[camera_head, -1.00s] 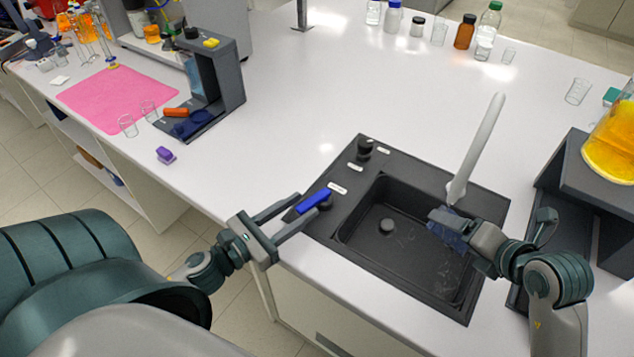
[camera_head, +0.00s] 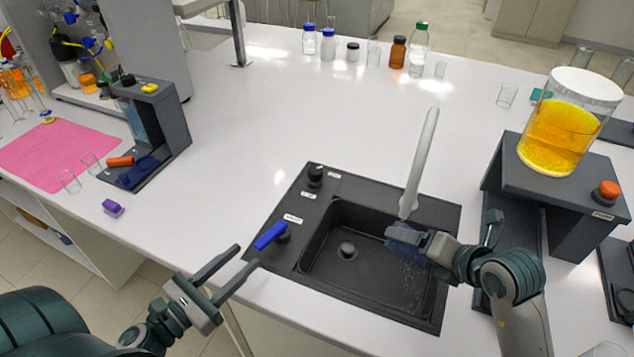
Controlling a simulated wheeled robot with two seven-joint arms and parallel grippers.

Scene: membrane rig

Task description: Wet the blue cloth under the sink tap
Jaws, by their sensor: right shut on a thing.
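The blue cloth (camera_head: 404,236) hangs from my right gripper (camera_head: 420,243), which is shut on it. The cloth is below the tip of the pale sink tap (camera_head: 419,165), over the right part of the black sink (camera_head: 330,268). Faint streaks like running water show in the basin below the cloth. My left gripper (camera_head: 243,265) is open and empty at the sink's left front corner. The blue tap lever (camera_head: 270,236) stands on the sink's left rim, just beyond its fingertips. I cannot tell whether the fingers touch the lever.
A grey stand (camera_head: 545,185) with a jar of yellow liquid (camera_head: 558,130) stands right of the sink. Several bottles (camera_head: 397,52) line the back. A dark device (camera_head: 150,140) and a pink mat (camera_head: 65,153) are at the left. The middle of the counter is clear.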

